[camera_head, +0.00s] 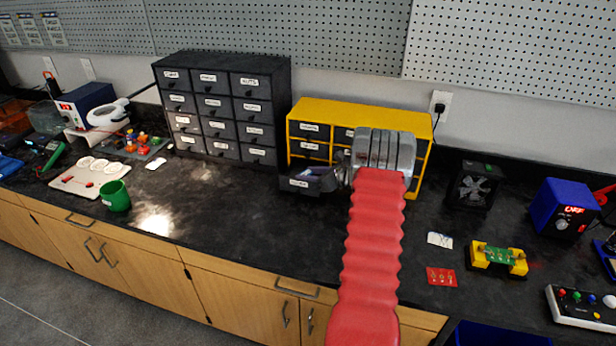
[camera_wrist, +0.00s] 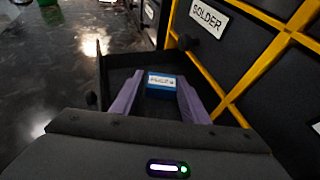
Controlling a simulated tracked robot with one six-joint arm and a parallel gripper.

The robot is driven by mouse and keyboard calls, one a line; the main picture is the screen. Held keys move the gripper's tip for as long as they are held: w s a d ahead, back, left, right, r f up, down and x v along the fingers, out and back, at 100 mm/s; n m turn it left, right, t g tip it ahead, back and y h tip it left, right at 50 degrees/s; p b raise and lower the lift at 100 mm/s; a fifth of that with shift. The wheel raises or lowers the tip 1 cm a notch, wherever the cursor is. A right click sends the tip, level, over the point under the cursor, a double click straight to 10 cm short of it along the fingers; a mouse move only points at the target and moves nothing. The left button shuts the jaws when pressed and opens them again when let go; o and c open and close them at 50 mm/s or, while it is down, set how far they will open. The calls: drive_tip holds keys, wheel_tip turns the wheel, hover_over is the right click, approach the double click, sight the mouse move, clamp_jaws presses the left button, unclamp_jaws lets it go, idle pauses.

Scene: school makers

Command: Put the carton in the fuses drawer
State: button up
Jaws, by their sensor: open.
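A small blue carton (camera_wrist: 161,84) with a white label lies inside a pulled-out dark drawer (camera_wrist: 100,62) in the wrist view. My gripper (camera_wrist: 159,80) is open, its two purple fingers reaching into the drawer, one on each side of the carton; I cannot tell whether they touch it. In the head view the open drawer (camera_head: 301,184) sticks out at the lower left of the yellow-framed cabinet (camera_head: 362,106). Its label is too small to read. My gripper (camera_head: 340,172) is at the drawer's right side, and the carton is hidden there.
The drawer above-right in the wrist view is shut and labelled SOLDER (camera_wrist: 209,17). A dark drawer cabinet (camera_head: 222,62) stands to the left. A green cup (camera_head: 115,195) is further left. The black counter (camera_head: 240,225) in front is mostly clear.

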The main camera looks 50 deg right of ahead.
drive_tip(key=shift+s+f, duration=0.2)
drive_tip(key=shift+s, duration=0.25)
drive_tip(key=r+v, duration=0.1)
drive_tip(key=v, duration=1)
